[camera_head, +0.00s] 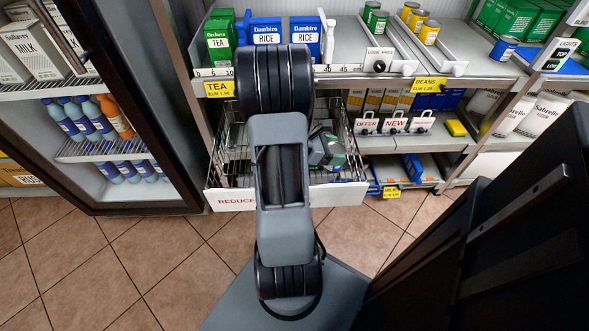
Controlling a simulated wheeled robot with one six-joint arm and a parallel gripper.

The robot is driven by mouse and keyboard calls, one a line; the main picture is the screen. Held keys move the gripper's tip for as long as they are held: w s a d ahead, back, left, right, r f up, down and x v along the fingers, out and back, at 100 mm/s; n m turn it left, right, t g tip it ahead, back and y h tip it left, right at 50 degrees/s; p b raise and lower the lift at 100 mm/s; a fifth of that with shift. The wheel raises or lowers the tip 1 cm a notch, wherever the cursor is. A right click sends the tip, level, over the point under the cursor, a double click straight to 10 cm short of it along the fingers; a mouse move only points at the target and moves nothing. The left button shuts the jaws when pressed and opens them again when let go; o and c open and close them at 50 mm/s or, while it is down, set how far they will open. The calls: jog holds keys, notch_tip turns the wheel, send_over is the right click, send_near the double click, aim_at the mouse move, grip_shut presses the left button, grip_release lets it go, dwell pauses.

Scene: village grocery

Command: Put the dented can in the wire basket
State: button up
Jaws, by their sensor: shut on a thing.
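The wire basket (345,193) hangs below the tea and rice shelf, with a white front strip reading REDUCED. My arm reaches over it and covers its middle. My gripper (324,148) shows only partly, right of my arm link, over the right half of the basket. It is shut on what seems to be the can, a small dark piece with some green beside the jaws. Its dent cannot be made out. I cannot tell whether the can touches the basket or hangs above its floor.
Tea and rice packets (266,32) stand on the shelf above, with cans (429,32) in lanes to the right. An open fridge door (130,100) stands at left, a dark panel (500,240) at lower right. Tiled floor is clear at lower left.

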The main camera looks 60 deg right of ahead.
jog(key=shift+w+a+f+b, duration=0.55)
jog(key=shift+w+f+b, duration=0.4)
jog(key=shift+w+f, duration=0.8)
jog(key=shift+w+a+f+b, duration=0.5)
jog(key=shift+w+f+b, duration=0.7)
jog(key=shift+f, duration=0.8)
jog(key=shift+w+a+f+b, duration=0.55)
jog(key=shift+w+f+b, duration=0.2)
jog(key=shift+w+f, duration=1.1)
jog(key=shift+f, duration=0.2)
jog(key=o, duration=1)
jog(key=shift+o, duration=0.2)
